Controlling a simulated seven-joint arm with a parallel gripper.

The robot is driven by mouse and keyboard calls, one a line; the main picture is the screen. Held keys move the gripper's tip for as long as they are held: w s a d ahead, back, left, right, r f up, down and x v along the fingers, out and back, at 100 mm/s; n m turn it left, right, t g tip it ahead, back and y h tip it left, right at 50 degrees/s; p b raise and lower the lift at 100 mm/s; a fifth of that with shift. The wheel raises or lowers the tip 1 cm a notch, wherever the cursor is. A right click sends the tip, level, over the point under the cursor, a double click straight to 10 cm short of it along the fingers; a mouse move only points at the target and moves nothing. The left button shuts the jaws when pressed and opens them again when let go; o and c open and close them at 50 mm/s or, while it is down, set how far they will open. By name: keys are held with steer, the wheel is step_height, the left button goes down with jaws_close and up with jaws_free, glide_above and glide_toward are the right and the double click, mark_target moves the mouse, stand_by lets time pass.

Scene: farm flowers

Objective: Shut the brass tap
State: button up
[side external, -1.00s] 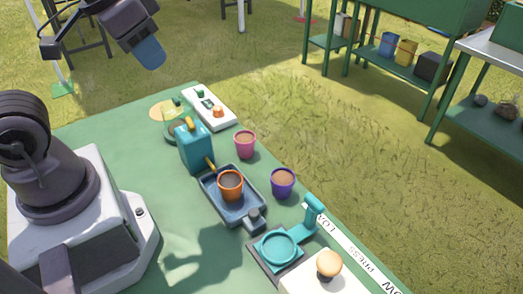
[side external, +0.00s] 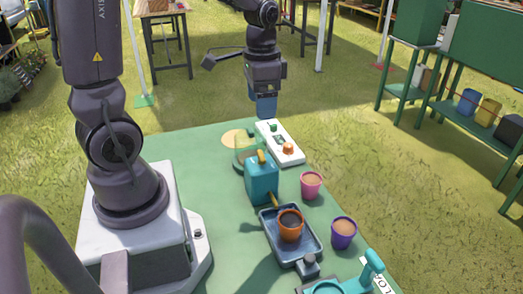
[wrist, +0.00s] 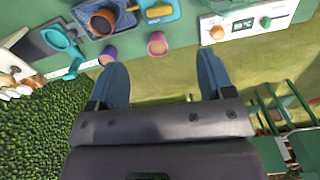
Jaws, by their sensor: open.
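A teal tank (side external: 262,181) stands on the green table with a brass handle (side external: 262,157) on top and a brass spout (side external: 270,199) low on its front. The handle also shows in the wrist view (wrist: 158,11). An orange pot (side external: 291,226) stands in a dark blue tray (side external: 272,228) below the spout, with dark soil in it. I cannot tell whether water is running. My gripper (side external: 266,108) is behind and above the tank, near the white panel, apart from everything. In the wrist view, its blue fingers (wrist: 160,68) are spread and empty.
A white panel (side external: 281,148) with an orange knob lies behind the tank. A pink pot (side external: 311,185) and a purple pot (side external: 343,233) stand right of the tank and tray. A teal stand (side external: 371,268) is at the front right. Grass lies beyond the table.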

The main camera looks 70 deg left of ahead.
mark_target(261, 154)
step_height(261, 154, down, 13)
steer(key=shift+r, duration=0.1)
stand_by(0.4)
